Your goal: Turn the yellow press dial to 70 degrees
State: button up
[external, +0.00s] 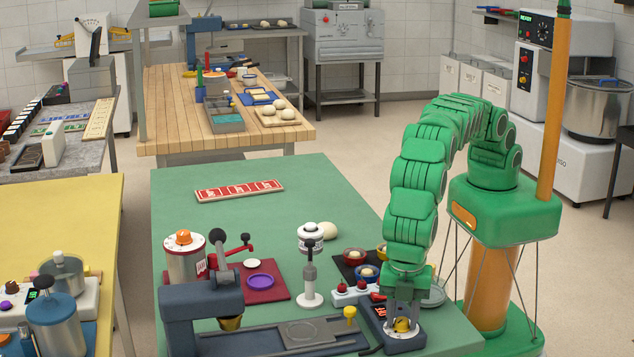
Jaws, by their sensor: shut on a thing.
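The yellow press dial (402,326) sits on top of a dark blue control box (408,344) at the front right of the green table. My gripper (402,320) points straight down over the box, with its fingers shut on the dial. The fingers and the dial's small size hide its pointer and scale, so I cannot read its angle. A red display shows on the box beside the fingers, too small to read.

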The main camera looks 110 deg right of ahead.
aim_at(402, 319)
jog(key=shift+r+m, duration=0.1)
jog(key=shift+m, duration=1)
jog(key=o, duration=1)
jog(key=shift+r, duration=3.85)
